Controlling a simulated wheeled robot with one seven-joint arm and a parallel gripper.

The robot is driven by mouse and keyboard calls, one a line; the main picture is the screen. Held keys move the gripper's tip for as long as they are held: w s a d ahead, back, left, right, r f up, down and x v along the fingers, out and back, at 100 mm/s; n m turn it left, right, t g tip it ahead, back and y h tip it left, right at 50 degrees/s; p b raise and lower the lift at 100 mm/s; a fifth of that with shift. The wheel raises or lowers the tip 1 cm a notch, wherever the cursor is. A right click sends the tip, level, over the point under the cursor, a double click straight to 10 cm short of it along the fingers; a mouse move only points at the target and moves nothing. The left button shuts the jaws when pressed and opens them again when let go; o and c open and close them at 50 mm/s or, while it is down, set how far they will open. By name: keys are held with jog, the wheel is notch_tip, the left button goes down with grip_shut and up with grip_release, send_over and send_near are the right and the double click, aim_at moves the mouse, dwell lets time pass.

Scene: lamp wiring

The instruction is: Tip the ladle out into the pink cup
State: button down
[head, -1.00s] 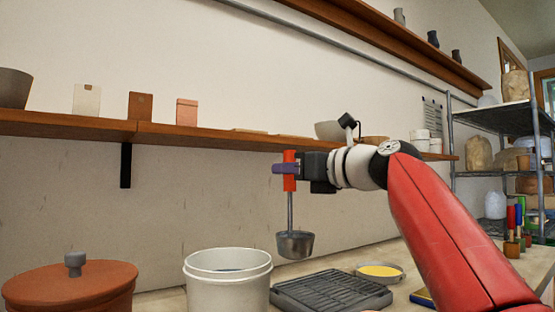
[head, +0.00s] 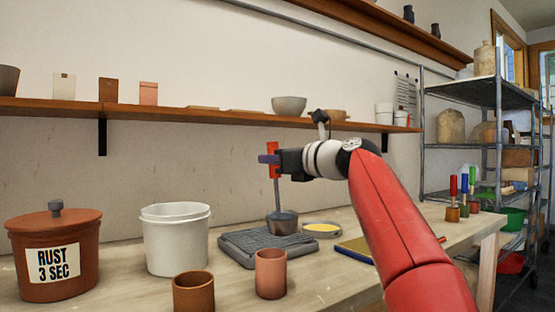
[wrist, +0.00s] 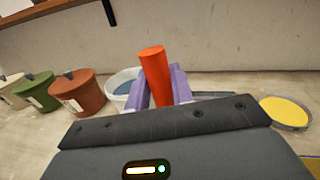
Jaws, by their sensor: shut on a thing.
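My gripper (head: 270,159) is shut on the red handle of the ladle. The ladle (head: 282,222) hangs upright with its grey metal bowl low, over or just behind the dark ribbed tray; I cannot tell if it touches. In the wrist view the orange-red handle (wrist: 153,70) stands between my purple fingers, and the bowl is hidden. What the bowl holds cannot be seen. The pink cup (head: 271,274) stands upright on the table at the front, in front of the tray and below my gripper in the head view.
A white bucket (head: 176,240) with blue liquid (wrist: 124,87) stands left of the tray (head: 250,250). A brown cup (head: 193,292) stands left of the pink cup. A lidded pot labelled "RUST 3 SEC" (head: 55,255) is at far left. A yellow dish (head: 322,229) lies right of the tray.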

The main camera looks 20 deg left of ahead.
jog(key=s+a+f+n+b, duration=0.3)
jog(key=s+f+n+b, duration=0.1)
jog(key=s+n, duration=0.3)
jog(key=s+a+f+n+b, duration=0.4)
jog(key=s+f+n+b, duration=0.1)
jog(key=n, duration=0.3)
jog(key=shift+s+a+f+n+b, duration=0.3)
jog(key=shift+s+n+b, duration=0.1)
jog(key=shift+s+b, duration=0.5)
dwell(1.3)
dwell(2.3)
